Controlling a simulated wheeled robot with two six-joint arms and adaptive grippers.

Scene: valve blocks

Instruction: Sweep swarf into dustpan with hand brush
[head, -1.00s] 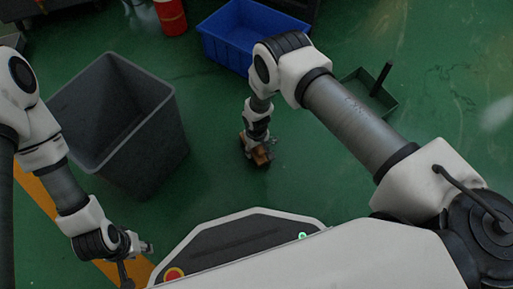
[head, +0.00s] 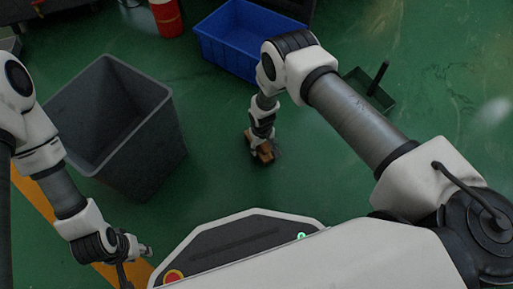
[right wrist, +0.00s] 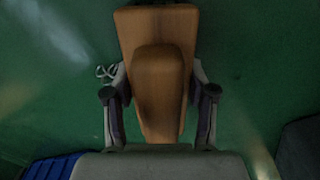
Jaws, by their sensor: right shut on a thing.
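The hand brush (head: 266,155) has a tan wooden body and is low at the floor in the middle of the head view. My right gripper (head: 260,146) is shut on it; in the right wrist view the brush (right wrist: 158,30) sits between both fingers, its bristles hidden. A pale curl of swarf (right wrist: 104,72) lies on the floor left of the brush in the right wrist view. The dustpan (head: 378,102), dark green with an upright black handle, stands to the right, partly behind my right arm. My left gripper (head: 143,250) is empty near my base; its opening is unclear.
A tall grey bin (head: 140,150) stands left of the brush. A blue crate (head: 228,55) stands behind it, and a red drum (head: 167,18) at the back. Green floor (head: 215,130) is clear between the bin and the brush.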

